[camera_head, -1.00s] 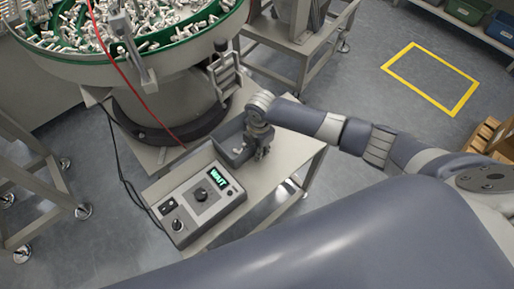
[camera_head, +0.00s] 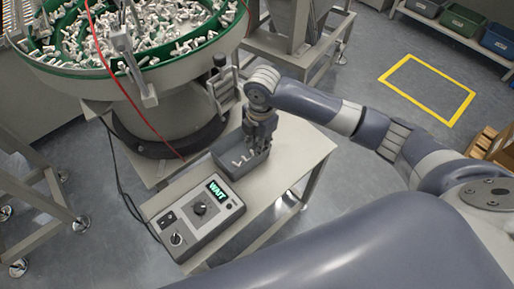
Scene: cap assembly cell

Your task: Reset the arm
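My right arm reaches in from the right. Its gripper (camera_head: 258,150) points down over the grey tray (camera_head: 228,166) on the small table. The gripper covers the tray's back right part. The fingers are small and dark, and I cannot tell whether they are open or shut. No held part can be made out. My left gripper is not in view.
A control box (camera_head: 195,213) reading "WAIT" stands on the table (camera_head: 262,208) in front of the tray. A green-rimmed feeder bowl (camera_head: 140,72) full of white parts stands behind left, with a red cable (camera_head: 118,70). Open floor with a yellow outline (camera_head: 462,103) lies right.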

